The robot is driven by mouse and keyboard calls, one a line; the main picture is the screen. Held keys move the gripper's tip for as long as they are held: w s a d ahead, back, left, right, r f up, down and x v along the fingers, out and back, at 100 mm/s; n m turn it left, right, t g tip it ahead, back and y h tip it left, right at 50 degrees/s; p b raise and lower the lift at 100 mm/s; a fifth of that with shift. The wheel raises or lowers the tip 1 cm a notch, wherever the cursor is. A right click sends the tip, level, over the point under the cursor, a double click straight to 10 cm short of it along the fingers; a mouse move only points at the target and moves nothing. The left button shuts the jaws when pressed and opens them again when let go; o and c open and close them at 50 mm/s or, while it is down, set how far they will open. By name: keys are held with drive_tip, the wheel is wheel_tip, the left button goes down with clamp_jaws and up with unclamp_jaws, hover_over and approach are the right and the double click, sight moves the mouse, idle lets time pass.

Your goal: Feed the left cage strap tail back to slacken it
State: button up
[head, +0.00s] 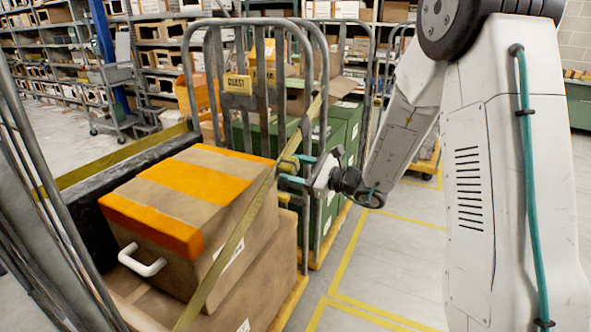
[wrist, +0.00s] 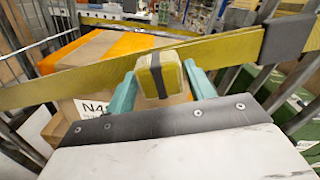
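The olive-yellow cage strap (head: 235,240) runs slantwise across the front of the boxes in the left cage (head: 187,75). In the wrist view the strap (wrist: 75,82) crosses the picture, rising to a dark grey sleeve or buckle (wrist: 287,38) at the right. A folded olive strap tail (wrist: 172,74) with a dark band round it sits in front of the strap. My gripper (wrist: 160,78) has its teal fingers on either side of this tail, seemingly touching it at both edges. In the head view my gripper (head: 286,169) reaches the strap from the right, by the cage's right upright.
A brown box (head: 235,195) with orange tape and a white handle sits on another box inside the cage. Behind stand green crates (head: 345,135) in another cage. Yellow-lined floor (head: 360,275) is clear to the right of the cage. Racks fill the back.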

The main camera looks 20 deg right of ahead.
drive_tip(key=c, duration=1)
drive_tip(key=shift+o, duration=0.3)
drive_tip(key=w+d+r, duration=0.2)
drive_tip(key=w+d, duration=0.1)
drive_tip(key=w+d+r, duration=0.1)
drive_tip(key=w+d, duration=0.1)
drive_tip(key=shift+c, duration=0.2)
drive_tip(key=o, duration=1.4)
drive_tip(key=shift+f, duration=0.1)
drive_tip(key=shift+s+d, duration=0.15)
approach(292, 146)
drive_tip(key=shift+v, duration=1.15)
